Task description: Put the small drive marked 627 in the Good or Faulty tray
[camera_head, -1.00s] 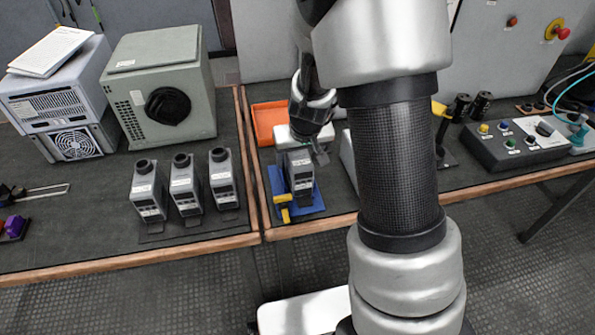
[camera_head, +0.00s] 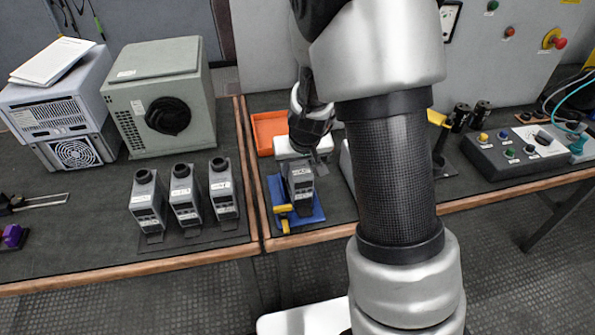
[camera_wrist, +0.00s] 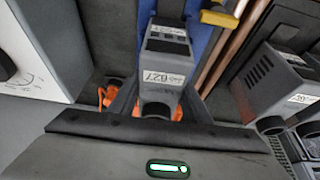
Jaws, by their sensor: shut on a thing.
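The small grey drive marked 627 (camera_wrist: 165,62) is held between my gripper's fingers (camera_wrist: 155,98) in the wrist view, its number label facing the camera. In the head view the same drive (camera_head: 299,184) is over the blue fixture (camera_head: 313,213) with a yellow clamp (camera_head: 283,212). My gripper (camera_head: 308,152) is shut on its upper end. I cannot tell whether its base touches the fixture. An orange tray (camera_head: 265,129) lies behind it, with a white tray-like thing (camera_head: 285,147) nearer, partly hidden by my gripper. No Good or Faulty lettering is readable.
Three similar drives (camera_head: 184,198) stand on a dark plate left of the wooden table edge (camera_head: 256,205). A large green-grey box (camera_head: 160,100) stands behind them. A control box with buttons (camera_head: 512,146) is at the right. My arm hides the bench middle.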

